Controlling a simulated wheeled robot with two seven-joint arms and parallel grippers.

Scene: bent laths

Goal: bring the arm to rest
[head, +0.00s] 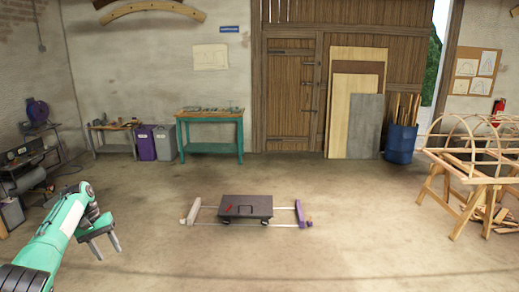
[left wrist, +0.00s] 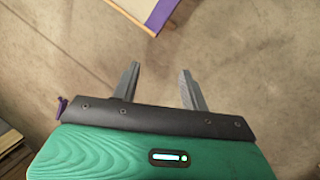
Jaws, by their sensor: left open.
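My left arm comes in from the left in the head view, and its gripper (head: 107,246) hangs low over the bare floor. In the left wrist view the two grey fingers of the left gripper (left wrist: 161,88) stand well apart, with nothing between them but floor. My right gripper shows in neither view.
A dark box (head: 247,207) on a low frame with a purple end bar (head: 299,212) lies on the floor. A green table (head: 211,118) stands at the wall. Trestles with bent laths (head: 473,165) stand at right.

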